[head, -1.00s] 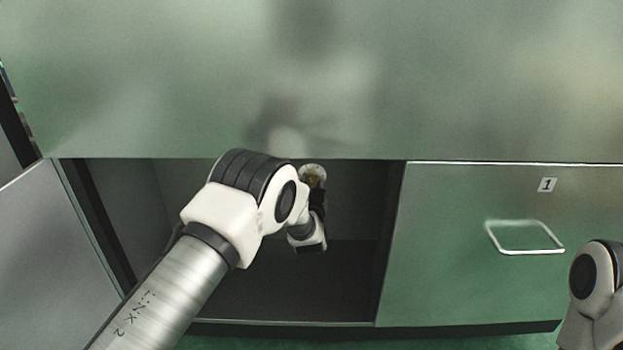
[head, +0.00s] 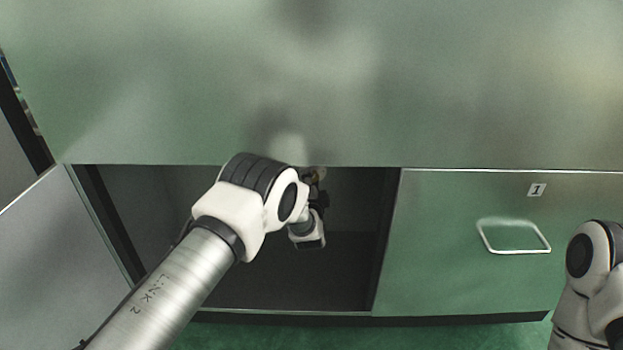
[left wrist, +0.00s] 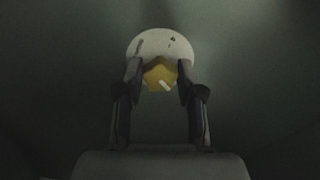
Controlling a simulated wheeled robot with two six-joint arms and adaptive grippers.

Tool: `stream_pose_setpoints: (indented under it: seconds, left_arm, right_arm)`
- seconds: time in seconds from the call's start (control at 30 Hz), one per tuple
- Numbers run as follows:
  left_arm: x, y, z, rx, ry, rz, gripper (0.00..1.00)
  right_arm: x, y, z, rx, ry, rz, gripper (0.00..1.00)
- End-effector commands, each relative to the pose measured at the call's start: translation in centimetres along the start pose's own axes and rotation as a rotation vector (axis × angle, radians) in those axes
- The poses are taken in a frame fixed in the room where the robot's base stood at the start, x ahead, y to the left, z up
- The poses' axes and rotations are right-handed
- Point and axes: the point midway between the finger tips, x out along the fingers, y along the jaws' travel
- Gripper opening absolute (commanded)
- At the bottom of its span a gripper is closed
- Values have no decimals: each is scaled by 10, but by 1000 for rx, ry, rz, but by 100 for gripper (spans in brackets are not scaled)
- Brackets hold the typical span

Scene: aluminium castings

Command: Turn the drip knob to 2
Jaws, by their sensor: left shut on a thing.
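The drip knob is yellow with a white mark (left wrist: 158,75), at the centre of the left wrist view. It sits on a round white dial plate (left wrist: 150,42) that bears a few small marks, too small to read. The knob's white mark is at its lower right. My left gripper (left wrist: 160,80) is shut on the knob, one finger on each side. My right gripper is out of view.
The dark open cabinet (head: 345,265) has its door (head: 60,260) swung out at the left. A green panel labelled 1 with a wire handle (head: 515,250) closes the right side. A large green-grey surface (head: 420,80) overhangs the opening.

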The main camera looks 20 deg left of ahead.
Motion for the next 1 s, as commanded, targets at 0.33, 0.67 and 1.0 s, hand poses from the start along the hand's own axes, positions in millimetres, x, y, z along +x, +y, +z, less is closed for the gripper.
stream_pose_setpoints:
  seconds: [0.33,0.67,1.0]
  left_arm:
    - [0,1,0,29,-1,2,3]
    - [0,1,0,28,0,1,62]
    - [-6,1,0,28,0,2,62]
  right_arm:
    - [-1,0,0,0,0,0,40]
    - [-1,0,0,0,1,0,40]
    - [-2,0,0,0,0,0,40]
